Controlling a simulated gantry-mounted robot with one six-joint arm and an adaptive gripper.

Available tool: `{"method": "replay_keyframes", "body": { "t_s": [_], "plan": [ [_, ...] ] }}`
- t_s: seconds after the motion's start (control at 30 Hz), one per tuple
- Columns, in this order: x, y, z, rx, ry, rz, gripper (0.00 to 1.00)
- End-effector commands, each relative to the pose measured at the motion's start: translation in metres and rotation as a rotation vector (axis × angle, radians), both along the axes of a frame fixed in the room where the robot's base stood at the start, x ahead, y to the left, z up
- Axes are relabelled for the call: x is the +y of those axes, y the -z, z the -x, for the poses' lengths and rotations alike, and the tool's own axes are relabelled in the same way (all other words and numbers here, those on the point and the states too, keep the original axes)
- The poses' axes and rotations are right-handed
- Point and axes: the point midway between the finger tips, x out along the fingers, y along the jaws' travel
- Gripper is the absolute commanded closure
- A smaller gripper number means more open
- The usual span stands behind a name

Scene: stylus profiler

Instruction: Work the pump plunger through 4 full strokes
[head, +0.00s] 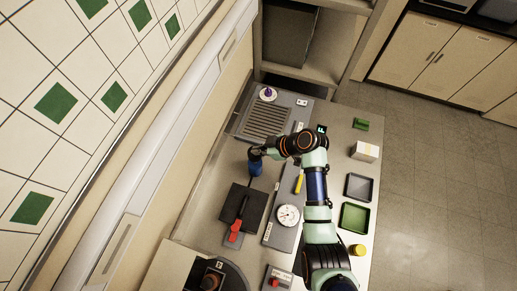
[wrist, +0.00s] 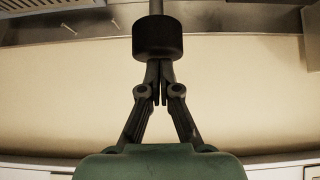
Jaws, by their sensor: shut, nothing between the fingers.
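A black cylindrical knob on a grey rod, which looks like the pump plunger (wrist: 157,38), stands right in front of my fingertips in the wrist view. My gripper (wrist: 157,82) is shut and empty, with its fingertips together at the near face of the knob; I cannot tell whether they touch it. In the head view my gripper (head: 257,153) is at the left end of my arm, above a small blue body (head: 256,169) that may be the pump. The knob is not clear there, and the rod's far end is out of the wrist view.
A dial gauge (head: 288,215) is to the right on a grey plate. A grooved unit (head: 265,122) stands behind. Green (head: 355,218) and grey (head: 359,187) trays line the right edge.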

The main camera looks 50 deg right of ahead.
Motion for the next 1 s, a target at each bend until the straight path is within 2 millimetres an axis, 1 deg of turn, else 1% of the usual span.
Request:
{"method": "replay_keyframes", "body": {
  "t_s": [0.23,0.3,0.37,0.53,0.6,0.63,1.0],
  "plan": [
    [0.000,0.000,0.000,0.000,0.000,0.000,1.00],
    [0.000,0.005,0.000,0.000,0.001,-0.001,1.00],
    [0.000,0.013,0.000,0.000,0.001,-0.001,1.00],
    [0.000,0.047,0.000,0.001,0.001,-0.001,1.00],
    [0.000,0.057,0.000,0.001,0.001,-0.001,1.00],
    [0.000,0.059,0.000,0.001,0.001,-0.001,1.00],
    [0.001,0.060,0.002,0.009,0.001,-0.003,1.00]
  ]
}}
